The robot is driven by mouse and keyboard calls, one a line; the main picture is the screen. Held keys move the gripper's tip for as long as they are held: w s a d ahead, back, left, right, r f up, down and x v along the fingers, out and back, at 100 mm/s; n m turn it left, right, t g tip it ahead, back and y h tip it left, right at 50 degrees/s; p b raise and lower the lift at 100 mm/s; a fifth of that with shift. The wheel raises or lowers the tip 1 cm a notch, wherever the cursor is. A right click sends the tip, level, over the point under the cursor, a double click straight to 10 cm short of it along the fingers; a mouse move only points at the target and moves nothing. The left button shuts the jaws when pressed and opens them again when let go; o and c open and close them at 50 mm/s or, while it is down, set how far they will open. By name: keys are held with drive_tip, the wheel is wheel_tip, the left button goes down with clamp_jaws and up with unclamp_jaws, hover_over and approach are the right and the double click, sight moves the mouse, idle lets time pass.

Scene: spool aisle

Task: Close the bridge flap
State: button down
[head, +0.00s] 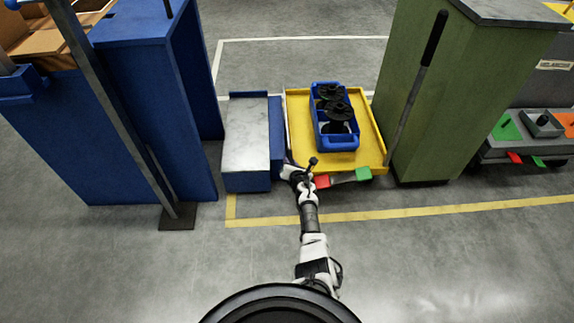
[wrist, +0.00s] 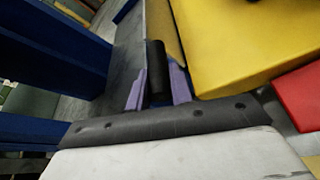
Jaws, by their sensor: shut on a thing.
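My gripper (head: 290,160) is at the near end of the narrow gap between a low blue bench and a yellow cart. In the wrist view its purple fingers (wrist: 157,92) are shut on a black handle (wrist: 155,66). A thin pale panel edge (head: 286,120) runs along the yellow cart's left side in the head view; it looks like the bridge flap, standing about upright. In the wrist view a narrow panel (wrist: 162,30) rises behind the handle. My gripper hides how the handle joins it.
The low bench (head: 246,135) has a grey metal top. The yellow cart (head: 369,130) carries a blue crate (head: 336,143) with black spools; red (head: 322,181) and green (head: 363,174) blocks are at its front. A green cabinet (head: 430,100) stands right. The near floor is clear.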

drive_tip(key=shift+d+m+y, duration=0.3)
drive_tip(key=shift+d+m, duration=0.05)
drive_tip(key=shift+m, duration=0.05)
drive_tip(key=shift+r, duration=0.1)
drive_tip(key=c, duration=1.5)
unclamp_jaws()
drive_tip(key=shift+s, duration=0.1)
